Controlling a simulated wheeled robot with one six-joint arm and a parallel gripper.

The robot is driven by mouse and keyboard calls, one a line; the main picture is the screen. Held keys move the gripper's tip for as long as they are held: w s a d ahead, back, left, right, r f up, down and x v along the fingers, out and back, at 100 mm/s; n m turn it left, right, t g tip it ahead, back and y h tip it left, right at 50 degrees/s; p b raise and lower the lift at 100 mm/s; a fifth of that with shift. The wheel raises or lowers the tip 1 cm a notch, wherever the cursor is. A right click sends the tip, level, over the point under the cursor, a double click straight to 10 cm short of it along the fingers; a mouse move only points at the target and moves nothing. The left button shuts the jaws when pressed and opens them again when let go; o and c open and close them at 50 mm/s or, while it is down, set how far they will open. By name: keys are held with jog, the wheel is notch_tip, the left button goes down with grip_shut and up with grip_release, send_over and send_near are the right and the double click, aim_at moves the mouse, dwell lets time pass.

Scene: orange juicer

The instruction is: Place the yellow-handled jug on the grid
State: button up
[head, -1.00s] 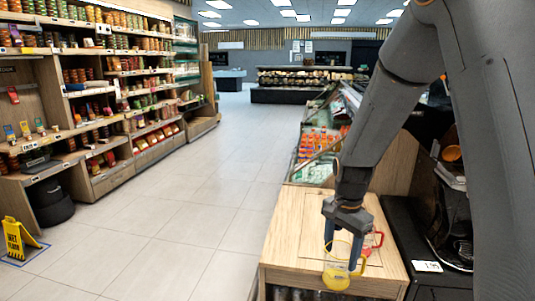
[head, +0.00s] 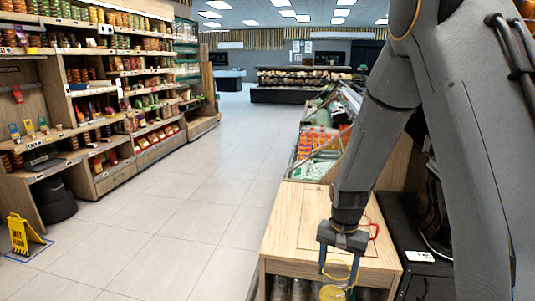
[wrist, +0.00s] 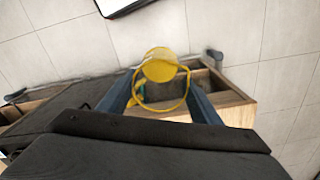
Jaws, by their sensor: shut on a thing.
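The jug with the yellow handle (head: 333,292) is at the bottom of the head view, overlapping the front edge of the wooden counter (head: 292,228). My gripper (head: 339,276) is shut on it. In the wrist view the yellow jug (wrist: 160,66) shows between my fingertips (wrist: 162,82), its round handle toward the wrist. A red-handled jug (head: 374,231) is behind my gripper on the counter, mostly hidden. I cannot make out the grid; my arm covers much of the right side of the head view.
A black cabinet (head: 420,280) with a white price tag (head: 419,257) stands right of the counter. A display case with orange bottles (head: 315,141) is behind it. A yellow wet-floor sign (head: 24,236) stands at the left. The tiled aisle (head: 180,215) is clear.

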aim_at(334, 297)
jog(key=f+n, duration=0.2)
jog(key=s+f+n, duration=0.1)
jog(key=f+n, duration=0.1)
jog(key=f, duration=0.1)
jog(key=s+f+n, duration=0.1)
jog(key=f+n, duration=0.1)
jog(key=f, duration=0.1)
jog(key=shift+a+f, duration=0.1)
jog(key=shift+a, duration=0.05)
dwell(0.3)
